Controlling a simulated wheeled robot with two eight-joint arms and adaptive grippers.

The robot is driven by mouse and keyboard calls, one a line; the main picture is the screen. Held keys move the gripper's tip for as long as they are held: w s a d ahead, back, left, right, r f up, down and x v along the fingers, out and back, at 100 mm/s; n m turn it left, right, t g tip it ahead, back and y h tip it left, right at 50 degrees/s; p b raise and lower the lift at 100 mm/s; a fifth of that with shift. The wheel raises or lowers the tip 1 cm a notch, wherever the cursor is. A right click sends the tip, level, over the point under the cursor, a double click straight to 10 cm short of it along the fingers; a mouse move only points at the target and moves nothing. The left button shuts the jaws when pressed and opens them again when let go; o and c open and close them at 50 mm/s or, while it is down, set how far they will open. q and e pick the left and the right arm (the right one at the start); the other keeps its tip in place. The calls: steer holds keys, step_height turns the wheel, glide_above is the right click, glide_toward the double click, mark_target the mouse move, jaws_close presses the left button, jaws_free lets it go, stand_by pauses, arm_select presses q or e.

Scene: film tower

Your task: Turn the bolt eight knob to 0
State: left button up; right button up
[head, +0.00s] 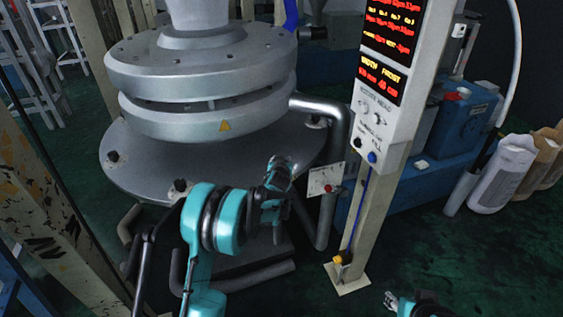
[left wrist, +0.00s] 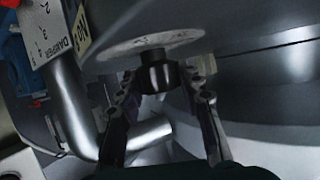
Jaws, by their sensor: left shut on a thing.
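My left gripper (head: 279,172) reaches in beside the large round metal die (head: 190,120). In the left wrist view my left gripper (left wrist: 161,88) has its fingers on both sides of a black knob (left wrist: 156,72) and is shut on it. The knob stands out from a round grey plate (left wrist: 125,47). No pointer or scale reading on this knob can be made out, and in the head view my gripper hides it. My right gripper (head: 391,300) shows only partly at the bottom edge; its fingers are too small to read.
A yellow label (left wrist: 80,30) and a white damper plate (left wrist: 45,35) sit near the knob. A bent metal pipe (head: 335,125) runs right of the die. A control post (head: 375,200) with red and yellow displays stands further right. Green floor (head: 460,250) is open at lower right.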

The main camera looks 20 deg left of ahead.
arm_select(q)
steer(key=shift+m+h, duration=0.9)
steer(key=shift+h, duration=0.4)
steer(key=o, duration=1.2)
steer(key=shift+s, duration=0.1)
steer(key=v, duration=1.1)
steer(key=shift+s+r, duration=0.1)
steer(key=shift+s, duration=0.3)
